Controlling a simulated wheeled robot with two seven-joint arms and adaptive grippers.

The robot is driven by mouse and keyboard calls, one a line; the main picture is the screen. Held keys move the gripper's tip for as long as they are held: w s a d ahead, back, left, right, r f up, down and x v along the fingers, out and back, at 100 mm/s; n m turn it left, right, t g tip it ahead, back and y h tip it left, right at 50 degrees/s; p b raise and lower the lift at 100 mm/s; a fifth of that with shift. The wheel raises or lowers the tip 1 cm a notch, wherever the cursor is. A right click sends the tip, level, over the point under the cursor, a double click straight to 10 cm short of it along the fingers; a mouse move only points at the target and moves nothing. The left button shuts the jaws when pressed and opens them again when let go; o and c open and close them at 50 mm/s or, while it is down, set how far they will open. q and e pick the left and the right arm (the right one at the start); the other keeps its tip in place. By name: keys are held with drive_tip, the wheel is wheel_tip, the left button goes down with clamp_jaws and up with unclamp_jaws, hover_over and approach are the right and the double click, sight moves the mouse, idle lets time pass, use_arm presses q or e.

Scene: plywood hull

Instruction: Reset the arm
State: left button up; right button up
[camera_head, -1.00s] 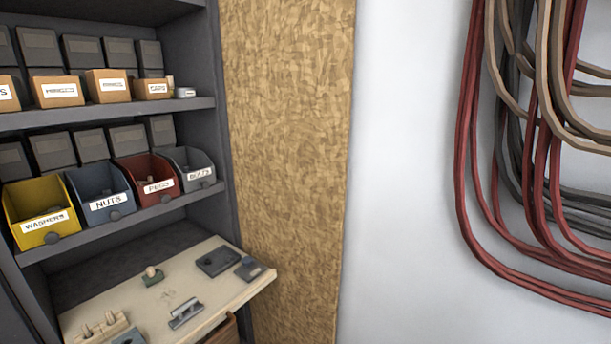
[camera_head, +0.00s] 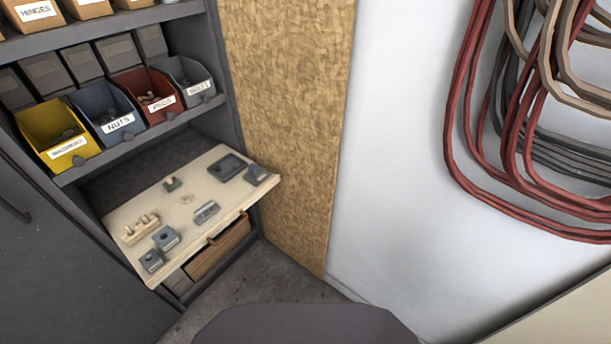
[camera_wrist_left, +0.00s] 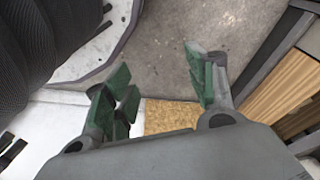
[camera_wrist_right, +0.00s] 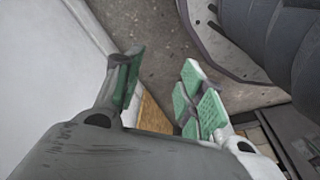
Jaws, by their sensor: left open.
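My left gripper (camera_wrist_left: 160,82) shows in the left wrist view with its green-padded fingers spread apart and nothing between them. It hangs over bare grey floor. My right gripper (camera_wrist_right: 163,85) shows in the right wrist view, its green-padded fingers also apart with a gap between them and nothing held. It too is above the concrete floor, near a pale wall at the left of that view. Neither gripper nor arm shows in the head view.
A grey shelf unit holds yellow (camera_head: 58,135), blue (camera_head: 108,112), red (camera_head: 148,95) and grey (camera_head: 190,82) bins. Below, a pale work shelf (camera_head: 190,185) carries small parts. A chipboard panel (camera_head: 290,120) and red hoses (camera_head: 455,130) on the white wall stand right. Floor (camera_head: 265,280) is clear.

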use_arm(q)
drive_tip(key=s+a+p, duration=0.3)
drive_tip(key=s+p, duration=0.6)
drive_tip(key=s+a+r+g+p, duration=0.1)
drive_tip(key=s+a+p, duration=0.2)
drive_tip(key=s+p, duration=0.6)
drive_tip(key=shift+s+a+r+y, duration=0.3)
drive_tip(key=shift+s+y, duration=0.1)
drive_tip(key=shift+s, duration=0.25)
use_arm(e)
drive_tip(key=s+d, duration=0.3)
drive_tip(key=s, duration=0.6)
drive_tip(key=s+d+r+g, duration=0.1)
drive_tip(key=s+d, duration=0.2)
drive_tip(key=s, duration=0.7)
drive_tip(key=shift+d+r+h, duration=0.25)
drive_tip(key=shift+r+h, duration=0.05)
drive_tip(key=shift+h, duration=0.1)
